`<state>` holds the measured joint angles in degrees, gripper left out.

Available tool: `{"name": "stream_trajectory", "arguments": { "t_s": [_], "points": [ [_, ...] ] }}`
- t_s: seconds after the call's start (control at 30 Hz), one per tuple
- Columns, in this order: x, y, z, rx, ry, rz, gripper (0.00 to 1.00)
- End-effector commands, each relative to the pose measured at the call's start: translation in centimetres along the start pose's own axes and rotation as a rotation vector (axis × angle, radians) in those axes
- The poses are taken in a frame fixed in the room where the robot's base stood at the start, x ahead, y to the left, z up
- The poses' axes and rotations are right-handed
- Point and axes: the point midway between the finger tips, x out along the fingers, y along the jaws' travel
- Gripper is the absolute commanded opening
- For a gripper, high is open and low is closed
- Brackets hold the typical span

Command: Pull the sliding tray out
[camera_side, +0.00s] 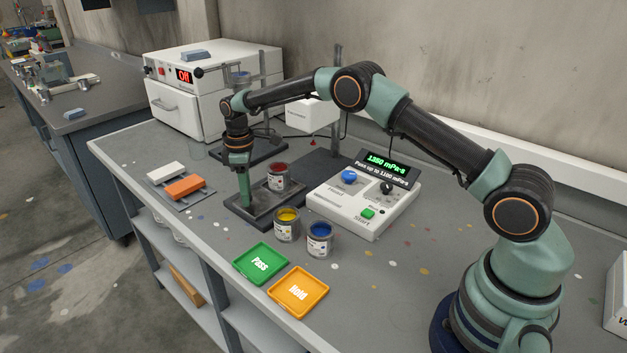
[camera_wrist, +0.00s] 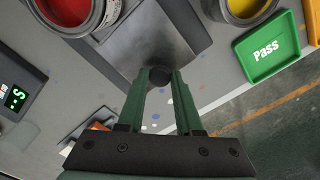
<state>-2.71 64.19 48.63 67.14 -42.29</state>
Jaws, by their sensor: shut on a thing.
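The sliding tray (camera_side: 268,211) is a flat dark metal plate on the bench, below the mixer stand. Its bare grey surface also shows in the wrist view (camera_wrist: 165,38). A can of red paint (camera_side: 278,181) stands on it toward the back, partly seen at the top left of the wrist view (camera_wrist: 72,12). A round black knob (camera_wrist: 159,76) sits at the tray's edge. My gripper (camera_side: 245,203) points down at the tray's near left end. In the wrist view my two green fingers (camera_wrist: 159,82) are shut on the knob. The side view hides the knob behind the fingers.
Yellow (camera_side: 287,229) and blue (camera_side: 320,243) paint cans stand close in front of the tray. Green Pass (camera_side: 260,263) and orange Hold (camera_side: 298,292) trays lie near the bench edge. White and orange blocks (camera_side: 184,187) lie left. A control box (camera_side: 350,210) stands right.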

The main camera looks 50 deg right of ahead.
Motion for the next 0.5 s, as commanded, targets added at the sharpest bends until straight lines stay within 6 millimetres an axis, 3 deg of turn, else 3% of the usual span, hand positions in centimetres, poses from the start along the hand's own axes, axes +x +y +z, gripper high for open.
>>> {"name": "stream_trajectory", "arguments": {
  "t_s": [0.2, 0.43, 0.47, 0.5],
  "points": [
    [-0.1, -1.2, -1.1, -0.002, -0.003, -0.002, 0.0],
    [-0.1, -1.1, -1.1, 0.0, -0.002, -0.002, 0.0],
    [-0.1, -1.1, -1.1, 0.0, -0.002, -0.002, 0.46],
    [-0.1, -1.1, -1.1, 0.0, -0.002, -0.001, 0.61]
  ]
}}
